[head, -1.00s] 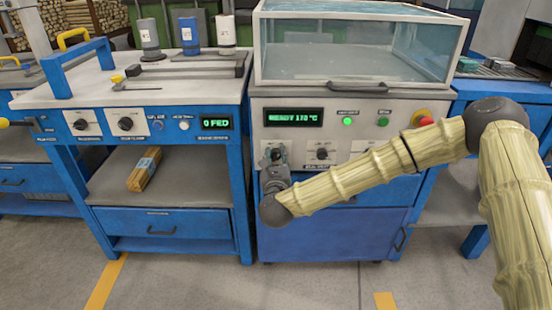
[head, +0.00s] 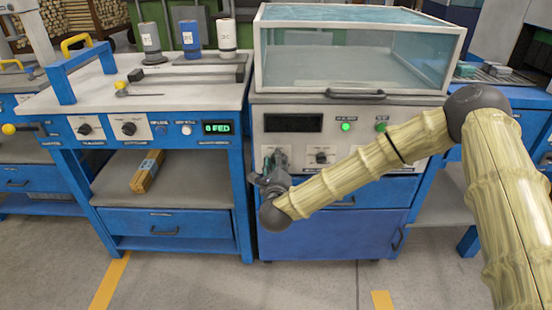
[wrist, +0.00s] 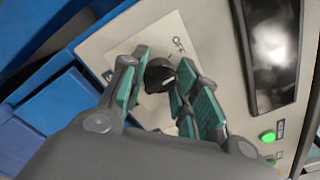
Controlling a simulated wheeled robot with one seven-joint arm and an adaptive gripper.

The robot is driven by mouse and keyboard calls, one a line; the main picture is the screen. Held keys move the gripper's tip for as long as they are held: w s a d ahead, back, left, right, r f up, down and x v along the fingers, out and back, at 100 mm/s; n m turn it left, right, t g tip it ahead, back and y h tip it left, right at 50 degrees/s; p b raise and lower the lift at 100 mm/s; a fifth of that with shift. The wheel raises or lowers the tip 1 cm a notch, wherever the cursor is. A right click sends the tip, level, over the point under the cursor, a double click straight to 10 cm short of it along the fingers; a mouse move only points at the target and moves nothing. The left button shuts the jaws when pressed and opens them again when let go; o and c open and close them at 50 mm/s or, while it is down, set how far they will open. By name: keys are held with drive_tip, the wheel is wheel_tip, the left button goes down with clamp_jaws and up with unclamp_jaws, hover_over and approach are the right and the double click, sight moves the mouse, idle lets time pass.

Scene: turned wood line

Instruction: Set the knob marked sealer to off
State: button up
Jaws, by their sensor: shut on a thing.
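The sealer machine (head: 257,130) stands at the centre with a clear hood on top. My gripper (head: 275,160) is at the left knob on its front panel and hides that knob in the head view. In the wrist view my gripper (wrist: 164,70) has its teal pads closed around a black knob (wrist: 159,76). The word OFF is printed on the pale plate (wrist: 135,41) beside the knob. A pale mark shows on the knob's face, but its exact direction is hard to read. The machine's display (head: 293,122) is dark; it also shows dark in the wrist view (wrist: 273,45).
Another knob (head: 322,156) sits just right of my gripper. A lit green lamp (head: 346,127) and a green button (head: 381,126) are above it. A blue workbench (head: 165,222) with its own knobs and display stands to the left. The floor in front is clear.

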drive_tip(key=n+p, duration=0.2)
drive_tip(key=n, duration=0.2)
drive_tip(key=shift+n, duration=0.4)
idle(0.4)
drive_tip(key=o, duration=1)
drive_tip(key=shift+a, duration=0.1)
drive_tip(key=s, duration=1.2)
drive_tip(key=shift+s+f, duration=0.1)
drive_tip(key=shift+f, duration=0.05)
